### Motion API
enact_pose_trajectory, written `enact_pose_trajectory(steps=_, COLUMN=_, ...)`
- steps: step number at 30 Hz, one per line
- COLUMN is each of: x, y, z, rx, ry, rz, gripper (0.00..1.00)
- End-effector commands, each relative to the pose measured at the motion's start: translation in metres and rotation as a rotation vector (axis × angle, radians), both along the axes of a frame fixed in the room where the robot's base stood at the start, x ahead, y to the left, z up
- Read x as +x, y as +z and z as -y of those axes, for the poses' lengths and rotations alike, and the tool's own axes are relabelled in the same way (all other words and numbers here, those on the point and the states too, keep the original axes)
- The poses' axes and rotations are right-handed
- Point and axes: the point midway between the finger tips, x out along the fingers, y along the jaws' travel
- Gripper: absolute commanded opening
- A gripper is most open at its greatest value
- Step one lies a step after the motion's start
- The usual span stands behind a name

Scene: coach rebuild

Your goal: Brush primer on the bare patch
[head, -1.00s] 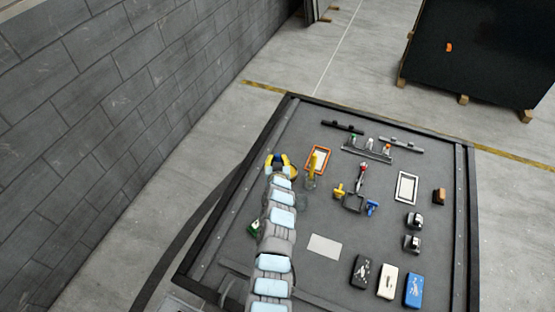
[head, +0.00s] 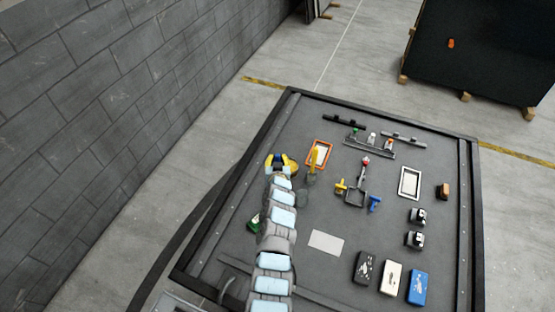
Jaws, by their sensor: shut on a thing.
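My gripper (head: 284,163) is at the far end of my arm, over the left part of the dark table. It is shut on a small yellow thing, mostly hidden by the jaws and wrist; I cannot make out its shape. Just right of it, a yellow-handled tool (head: 315,158), which looks like a brush, overlaps an orange-rimmed tray (head: 329,147) with a pale inside. A greyish, blurred shape lies below the handle. A flat pale rectangle (head: 326,243) lies nearer the front, right of my arm. I cannot tell which surface is the bare patch.
Black (head: 364,268), white (head: 391,278) and blue (head: 418,287) boxes line the front right. A rack (head: 369,147) stands at the back. A green item (head: 254,223) is beside my arm.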

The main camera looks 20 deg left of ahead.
Motion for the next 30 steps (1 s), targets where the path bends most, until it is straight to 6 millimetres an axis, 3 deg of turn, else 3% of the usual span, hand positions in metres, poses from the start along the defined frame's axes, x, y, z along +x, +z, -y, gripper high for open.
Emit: enact_pose_trajectory(steps=30, x=0.0001, y=-0.0073, z=0.0001, rx=0.0, ry=0.0, rz=0.0, gripper=0.0)
